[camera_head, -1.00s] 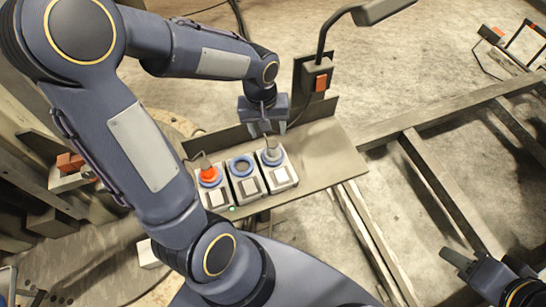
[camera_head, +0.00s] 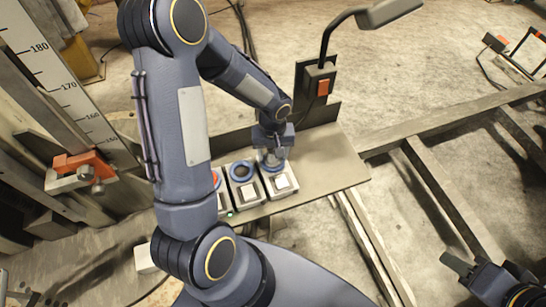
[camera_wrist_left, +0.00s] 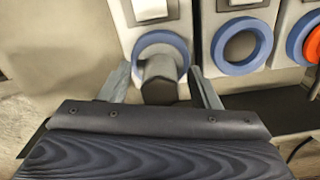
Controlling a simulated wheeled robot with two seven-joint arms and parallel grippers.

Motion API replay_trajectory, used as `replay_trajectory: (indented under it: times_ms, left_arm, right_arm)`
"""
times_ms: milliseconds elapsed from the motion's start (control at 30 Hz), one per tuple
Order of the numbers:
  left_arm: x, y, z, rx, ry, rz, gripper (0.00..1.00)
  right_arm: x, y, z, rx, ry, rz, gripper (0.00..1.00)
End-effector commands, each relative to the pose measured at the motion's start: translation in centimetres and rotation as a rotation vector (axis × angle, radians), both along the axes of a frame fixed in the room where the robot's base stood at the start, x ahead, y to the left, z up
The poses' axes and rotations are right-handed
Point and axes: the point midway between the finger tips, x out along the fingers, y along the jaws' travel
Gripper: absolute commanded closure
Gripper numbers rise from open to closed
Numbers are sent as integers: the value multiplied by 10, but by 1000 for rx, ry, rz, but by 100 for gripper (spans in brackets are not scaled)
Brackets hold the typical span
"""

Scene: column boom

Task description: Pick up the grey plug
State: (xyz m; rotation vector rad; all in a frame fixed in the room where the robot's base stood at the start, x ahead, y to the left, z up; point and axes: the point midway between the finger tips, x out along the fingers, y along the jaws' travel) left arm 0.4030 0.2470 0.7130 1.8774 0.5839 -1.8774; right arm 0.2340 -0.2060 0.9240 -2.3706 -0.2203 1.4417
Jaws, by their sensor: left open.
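The grey plug (camera_wrist_left: 160,78) stands in a blue-ringed socket (camera_wrist_left: 172,44), the right-hand one of a row in the head view. My left gripper (camera_head: 271,158) is down at this socket and hides much of the plug there. In the left wrist view my left gripper (camera_wrist_left: 161,90) is open, with one finger on each side of the plug and a visible gap at each. My right gripper (camera_head: 458,264) is at the lower right, far from the sockets; its jaw opening is unclear.
The middle socket (camera_head: 241,171) is empty. An orange-red plug (camera_wrist_left: 314,45) is in the third socket, mostly behind my left arm in the head view. A lamp post with an orange switch (camera_head: 322,87) stands behind. The plate (camera_head: 325,165) right of the sockets is bare.

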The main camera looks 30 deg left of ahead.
Motion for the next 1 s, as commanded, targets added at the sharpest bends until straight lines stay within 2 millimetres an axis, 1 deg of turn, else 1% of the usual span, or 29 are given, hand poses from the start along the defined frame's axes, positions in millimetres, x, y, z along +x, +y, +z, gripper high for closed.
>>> replay_trajectory:
  times_ms: [133,500,533,833,1000]
  left_arm:
    - [0,0,0,0,0,0,44]
    - [0,0,1,0,0,0,92]
    - [0,0,1,0,0,0,96]
    - [0,0,4,0,-1,0,96]
    - [1,0,18,1,-4,0,96]
  right_arm:
    - [0,0,0,0,0,0,64]
    - [0,0,0,0,0,0,64]
    - [0,0,0,0,0,0,64]
    - [0,0,1,0,0,0,64]
    - [0,0,3,0,0,0,64]
